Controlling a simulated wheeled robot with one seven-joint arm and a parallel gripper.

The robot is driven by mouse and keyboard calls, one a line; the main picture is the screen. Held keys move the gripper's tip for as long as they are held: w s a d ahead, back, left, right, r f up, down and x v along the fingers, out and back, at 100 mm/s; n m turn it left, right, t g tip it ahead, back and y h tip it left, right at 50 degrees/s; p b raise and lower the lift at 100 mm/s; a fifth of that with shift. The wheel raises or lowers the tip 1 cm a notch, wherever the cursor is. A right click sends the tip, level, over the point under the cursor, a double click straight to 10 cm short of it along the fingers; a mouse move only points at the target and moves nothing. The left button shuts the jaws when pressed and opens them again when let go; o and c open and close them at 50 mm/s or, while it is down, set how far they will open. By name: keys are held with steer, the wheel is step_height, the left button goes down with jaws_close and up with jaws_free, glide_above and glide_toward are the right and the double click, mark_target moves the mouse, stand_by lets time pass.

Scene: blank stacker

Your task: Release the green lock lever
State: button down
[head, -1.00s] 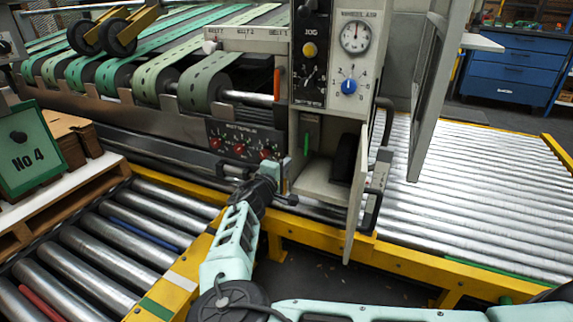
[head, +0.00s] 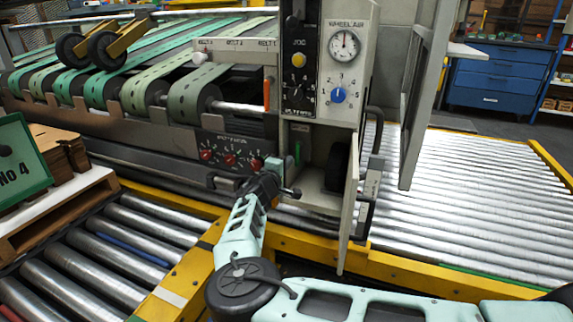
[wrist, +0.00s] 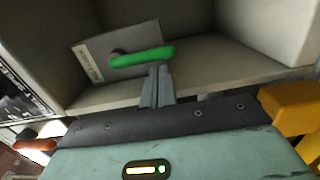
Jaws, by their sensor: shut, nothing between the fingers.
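The green lock lever (head: 298,152) is inside the open recess of the control cabinet, below the dials, and looks upright in the head view. In the wrist view the green lever (wrist: 150,56) extends to the right from a dark pivot on a pale labelled plate (wrist: 92,60). My gripper (wrist: 156,72) is shut and empty, with its fingertips just below the lever's middle in that picture. I cannot tell whether they touch it. In the head view my gripper (head: 280,165) is at the recess, just below the lever; its fingertips are hard to make out.
The cabinet door (head: 350,205) stands open to the right of the recess. A red-knobbed panel (head: 230,155) is close on the left. A yellow rail (head: 320,255) runs below, with roller conveyors on both sides. The wrist view shows a yellow part (wrist: 292,108) at right.

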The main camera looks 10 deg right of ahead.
steer(key=shift+s+d+f+n+p, duration=0.1)
steer(key=shift+s+d+n+p, duration=0.2)
steer(key=shift+n, duration=0.4)
steer(key=n+p, duration=0.1)
steer(key=s+d+n+p, duration=0.1)
steer(key=n, duration=0.1)
steer(key=d+n+p, duration=0.1)
steer(key=shift+s+n, duration=0.15)
steer(key=shift+n, duration=0.25)
steer(key=n+p, duration=0.1)
steer(key=d+n+p, duration=0.1)
steer(key=n, duration=0.1)
steer(key=s+r+n+p, duration=0.1)
steer(key=p, duration=0.1)
steer(key=shift+s+d+n, duration=0.1)
steer(key=shift+d+n, duration=0.2)
steer(key=shift+s+d+r+n+t+p, duration=0.2)
steer(key=shift+d+n+p, duration=0.1)
steer(key=shift+n+p, duration=0.55)
steer(key=shift+s+d+r+n+t+p, duration=0.15)
steer(key=shift+s+d+n+t+p, duration=0.1)
steer(key=shift+n+p, duration=0.6)
steer(key=shift+n, duration=0.4)
steer(key=shift+s+a, duration=0.1)
